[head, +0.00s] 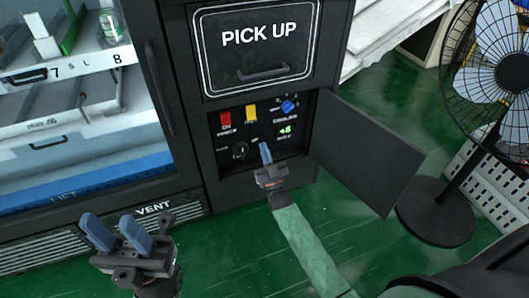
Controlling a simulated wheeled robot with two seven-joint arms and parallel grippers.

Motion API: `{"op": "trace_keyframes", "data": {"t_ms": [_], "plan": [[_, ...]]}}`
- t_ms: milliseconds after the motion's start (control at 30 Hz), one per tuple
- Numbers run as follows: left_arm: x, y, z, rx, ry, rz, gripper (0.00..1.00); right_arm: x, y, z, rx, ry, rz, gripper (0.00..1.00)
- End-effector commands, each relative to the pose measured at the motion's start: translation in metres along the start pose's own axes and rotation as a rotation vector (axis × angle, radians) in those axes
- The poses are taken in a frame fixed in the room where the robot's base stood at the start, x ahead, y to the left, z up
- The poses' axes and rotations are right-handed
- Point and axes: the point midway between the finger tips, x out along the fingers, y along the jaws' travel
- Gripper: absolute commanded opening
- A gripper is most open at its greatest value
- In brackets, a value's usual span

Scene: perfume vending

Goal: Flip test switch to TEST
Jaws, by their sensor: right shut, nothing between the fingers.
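The control panel (214,148) is a dark recess below the PICK UP hatch. It holds a red switch (225,119), a yellow switch (250,113), a blue knob (288,105), a small green display (285,129) and a dark round control (240,150) at lower left. The small labels are too blurred to tell which is the test switch or its position. My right gripper (265,147) is shut and empty, its blue fingertips in front of the panel's lower middle, right of the dark control. Contact cannot be told. My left gripper (104,217) is open and empty at lower left.
The panel's door (367,150) hangs open to the right. The PICK UP hatch (256,45) is above. A standing fan (508,75) is at right. Glass-fronted shelves (75,165) are at left. The green floor (235,235) is clear in front.

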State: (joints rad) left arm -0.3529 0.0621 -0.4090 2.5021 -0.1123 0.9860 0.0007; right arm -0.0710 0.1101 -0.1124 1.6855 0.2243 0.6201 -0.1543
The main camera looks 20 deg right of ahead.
Motion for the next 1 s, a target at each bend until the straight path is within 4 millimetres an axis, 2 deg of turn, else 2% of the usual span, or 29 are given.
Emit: {"op": "trace_keyframes", "data": {"t_ms": [400, 700, 1000], "plan": [[-0.006, 0.002, 0.001, -0.017, 0.002, -0.008, 0.36, 0.072, 0.0, 0.004, -0.001, 0.001, 0.0, 0.0], [-0.006, 0.004, 0.003, -0.035, 0.015, -0.013, 0.36, 0.093, 0.0, 0.025, 0.0, 0.0, 0.0, 0.0], [-0.006, 0.004, 0.004, -0.036, 0.014, -0.019, 0.36, 0.097, 0.0, 0.028, 0.0, 0.0, 0.0, 0.0]]}}
